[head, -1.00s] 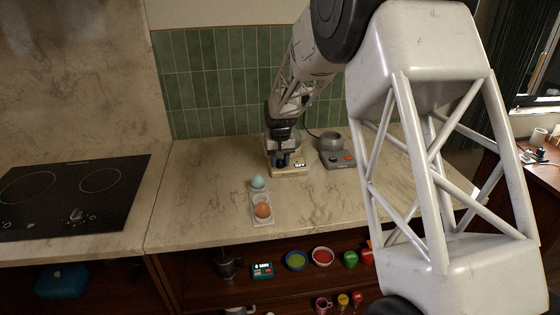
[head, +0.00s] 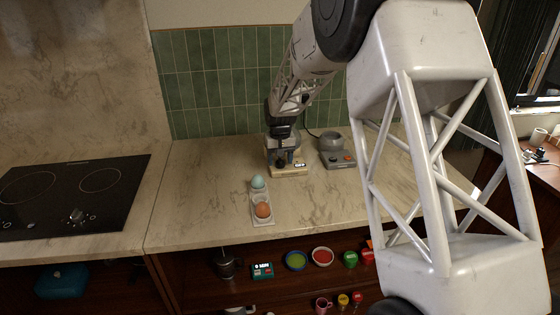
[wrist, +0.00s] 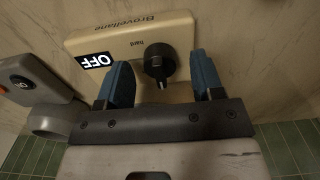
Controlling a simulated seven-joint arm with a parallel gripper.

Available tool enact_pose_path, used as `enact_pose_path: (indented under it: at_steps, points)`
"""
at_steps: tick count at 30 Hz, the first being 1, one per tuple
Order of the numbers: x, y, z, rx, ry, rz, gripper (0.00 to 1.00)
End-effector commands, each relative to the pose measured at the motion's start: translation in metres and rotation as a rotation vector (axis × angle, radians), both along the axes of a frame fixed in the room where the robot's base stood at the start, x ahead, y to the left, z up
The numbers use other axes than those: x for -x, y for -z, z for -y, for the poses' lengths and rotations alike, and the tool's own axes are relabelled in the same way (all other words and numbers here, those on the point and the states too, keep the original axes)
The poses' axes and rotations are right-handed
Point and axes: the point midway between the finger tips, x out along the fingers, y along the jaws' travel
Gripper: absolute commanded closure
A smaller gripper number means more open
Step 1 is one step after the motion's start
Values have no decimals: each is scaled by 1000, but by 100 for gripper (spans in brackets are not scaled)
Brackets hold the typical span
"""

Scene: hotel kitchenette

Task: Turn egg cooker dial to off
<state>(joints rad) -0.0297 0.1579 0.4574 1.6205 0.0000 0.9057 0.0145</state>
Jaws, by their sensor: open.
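The egg cooker has a cream base (head: 289,173) and stands at the back of the marble counter, largely hidden by my arm in the head view. In the wrist view its front panel (wrist: 105,42) appears upside down, with a black dial (wrist: 160,62) beside the word "hard". A lit display (wrist: 96,60) on the panel reads "OFF". My gripper (wrist: 162,72) is open, with one blue finger on each side of the dial and a visible gap to each. In the head view my gripper (head: 283,160) is small and dark in front of the cooker.
A grey appliance (head: 336,152) with an orange button stands close to the right of the cooker. An egg holder (head: 263,218) with a blue and a brown egg lies in front. A hob (head: 72,197) is at left. The counter left of the holder is clear.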

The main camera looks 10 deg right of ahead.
Motion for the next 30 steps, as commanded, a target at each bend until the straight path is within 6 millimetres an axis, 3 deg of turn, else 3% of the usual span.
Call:
enact_pose_path:
  at_steps: [16,30]
  points:
    - [0,-62,0,0,0,0,39]
    - [0,-71,0,0,0,-1,39]
